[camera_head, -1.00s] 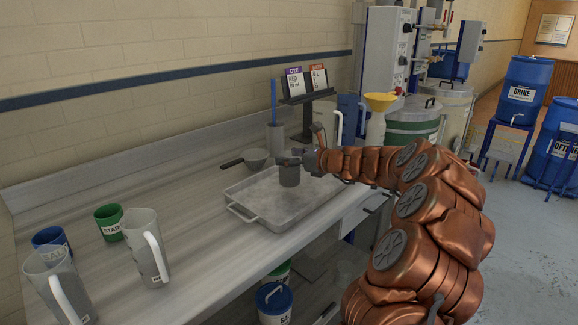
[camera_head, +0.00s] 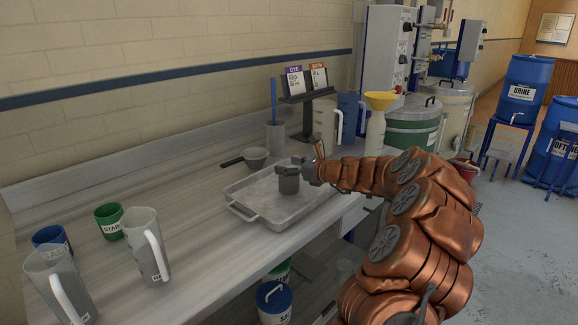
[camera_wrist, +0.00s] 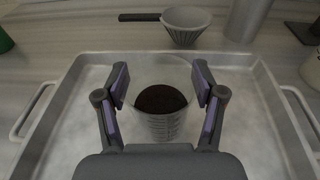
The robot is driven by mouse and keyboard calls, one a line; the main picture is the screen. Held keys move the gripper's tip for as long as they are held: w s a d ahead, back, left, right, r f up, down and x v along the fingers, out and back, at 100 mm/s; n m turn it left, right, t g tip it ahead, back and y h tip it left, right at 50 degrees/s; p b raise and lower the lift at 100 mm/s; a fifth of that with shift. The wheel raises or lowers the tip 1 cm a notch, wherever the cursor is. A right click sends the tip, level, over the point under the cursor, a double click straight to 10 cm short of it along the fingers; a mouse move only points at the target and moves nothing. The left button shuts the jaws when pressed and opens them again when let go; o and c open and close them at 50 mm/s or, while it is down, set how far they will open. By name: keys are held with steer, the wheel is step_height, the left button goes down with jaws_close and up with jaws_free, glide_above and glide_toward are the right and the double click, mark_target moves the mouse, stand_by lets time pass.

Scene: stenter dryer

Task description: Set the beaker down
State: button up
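The beaker (camera_head: 289,185) is clear with dark contents and stands upright over the middle of the metal tray (camera_head: 243,212), its base at or very near the tray floor; I cannot tell if it touches. In the wrist view the beaker (camera_wrist: 160,128) sits between the two finger pads, its dark contents visible from above.
A grey bowl-shaped strainer with a dark handle (camera_head: 255,158) lies behind the tray. Jugs (camera_head: 145,245) and a green cup (camera_head: 109,222) stand at left. A yellow funnel (camera_head: 380,101) and jug stand at right. The tray floor around the beaker is clear.

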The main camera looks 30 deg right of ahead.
steer(key=o, duration=0.4)
steer(key=shift+r, duration=0.1)
steer(key=v, duration=1.2)
steer(key=shift+b, duration=0.3)
